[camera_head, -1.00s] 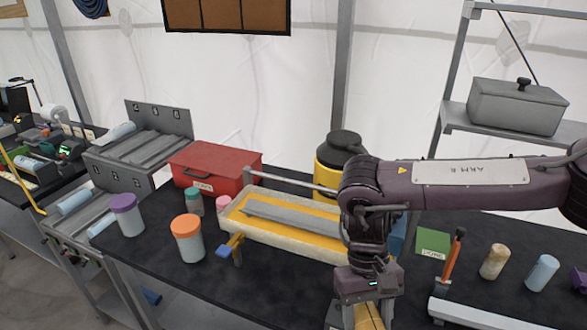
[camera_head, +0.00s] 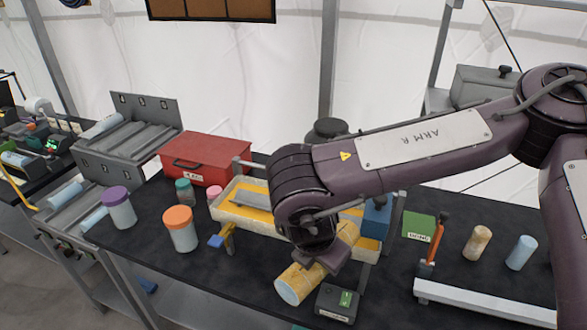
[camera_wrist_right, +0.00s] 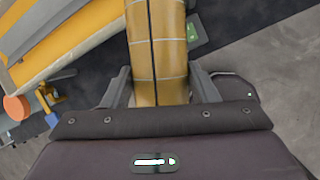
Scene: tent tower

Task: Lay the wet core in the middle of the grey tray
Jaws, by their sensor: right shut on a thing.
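The core is tilted in the head view, over the front of the black table near the cream tray. In the right wrist view the core (camera_wrist_right: 157,50) stands between the two fingers (camera_wrist_right: 160,90). A long cream-rimmed tray (camera_head: 240,216) with a yellow inside and a grey strip (camera_head: 258,201) lies behind my arm, partly hidden by it. Grey racks with channels (camera_head: 140,145) stand at the left. My left gripper is not in view.
Orange-lidded (camera_head: 181,230) and purple-lidded (camera_head: 117,208) jars stand left of the tray, before a red box (camera_head: 207,158). A small dark device (camera_head: 337,303) is right beside the held core. Two short cylinders (camera_head: 477,243) stand at the right. The table's front left is clear.

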